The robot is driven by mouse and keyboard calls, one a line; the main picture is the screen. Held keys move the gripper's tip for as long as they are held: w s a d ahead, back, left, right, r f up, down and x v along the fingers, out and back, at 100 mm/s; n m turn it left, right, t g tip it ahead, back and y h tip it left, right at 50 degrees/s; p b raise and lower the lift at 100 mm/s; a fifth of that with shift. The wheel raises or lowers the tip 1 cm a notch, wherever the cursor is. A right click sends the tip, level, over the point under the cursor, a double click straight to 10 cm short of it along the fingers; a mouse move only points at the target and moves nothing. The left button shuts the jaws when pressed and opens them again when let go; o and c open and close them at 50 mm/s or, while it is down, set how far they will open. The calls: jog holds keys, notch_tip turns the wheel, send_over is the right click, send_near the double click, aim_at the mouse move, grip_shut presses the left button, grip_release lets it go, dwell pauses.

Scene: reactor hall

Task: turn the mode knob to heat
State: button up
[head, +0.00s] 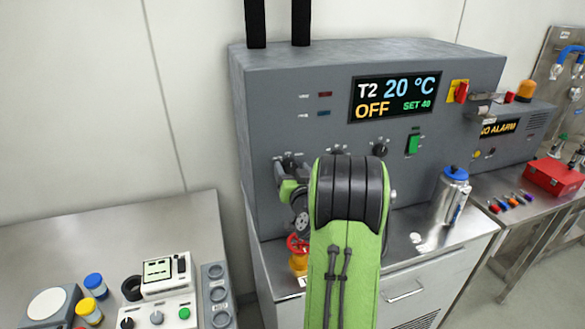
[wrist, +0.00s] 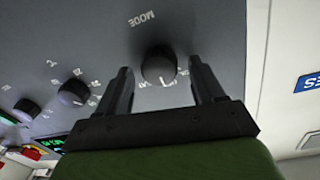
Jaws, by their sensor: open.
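The mode knob (wrist: 158,65) is a round black knob on the grey panel, under the printed word MODE, in the wrist view. My gripper (wrist: 161,72) is open, with one finger on each side of the knob and gaps between fingers and knob. The small labels around the knob are partly hidden and too blurred to read. In the head view my gripper (head: 282,172) is at the left end of the cabinet front and covers much of the knob. The display (head: 395,95) reads T2, 20 °C, OFF and SET 40.
Two more black knobs (wrist: 73,93) (wrist: 27,110) sit along the same panel. A green switch (head: 413,144) is right of them. A red and yellow valve (head: 298,255) stands below my gripper. A metal canister (head: 451,196) stands on the ledge to the right.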

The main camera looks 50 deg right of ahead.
jog(key=c, duration=1.1)
jog(key=shift+o, duration=0.2)
jog(key=shift+m, duration=0.4)
jog(key=m, duration=0.4)
jog(key=shift+d+b, duration=0.1)
jog(key=shift+b, duration=0.2)
jog(key=shift+m+y, duration=0.3)
jog(key=shift+m, duration=2.1)
jog(key=o, duration=1.1)
jog(key=shift+c, duration=0.2)
